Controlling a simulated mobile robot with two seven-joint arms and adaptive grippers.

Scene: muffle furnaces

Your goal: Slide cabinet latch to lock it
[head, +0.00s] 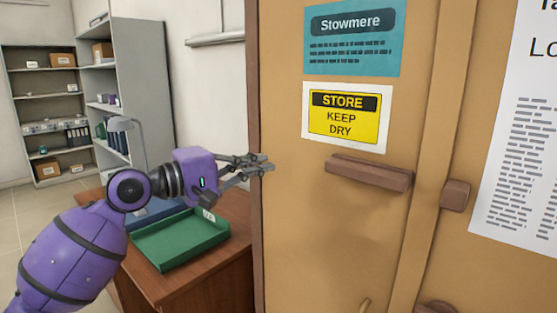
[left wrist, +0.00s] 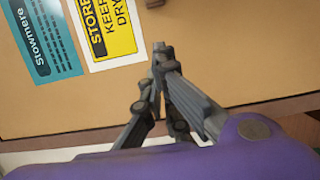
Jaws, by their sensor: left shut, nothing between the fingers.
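The cabinet latch (head: 368,173) is a brown horizontal bar on the tan cabinet door (head: 300,230), below the yellow sign. A brown catch block (head: 455,195) sits to its right, past the vertical door strip, with a gap between bar and block. My left gripper (head: 268,163) is shut and empty, at the door's left edge, left of the bar and apart from it. In the left wrist view, its fingertips (left wrist: 160,50) are together in front of the door, and a brown piece (left wrist: 153,3), likely the latch, shows at the top edge. My right gripper is not in view.
A yellow "STORE KEEP DRY" sign (head: 346,115) and a teal Stowmere sign (head: 352,38) are above the latch. A small handle (head: 364,306) is low on the door. A green tray (head: 180,240) lies on a wooden desk (head: 225,275) below my left arm. Grey shelves (head: 150,60) stand behind.

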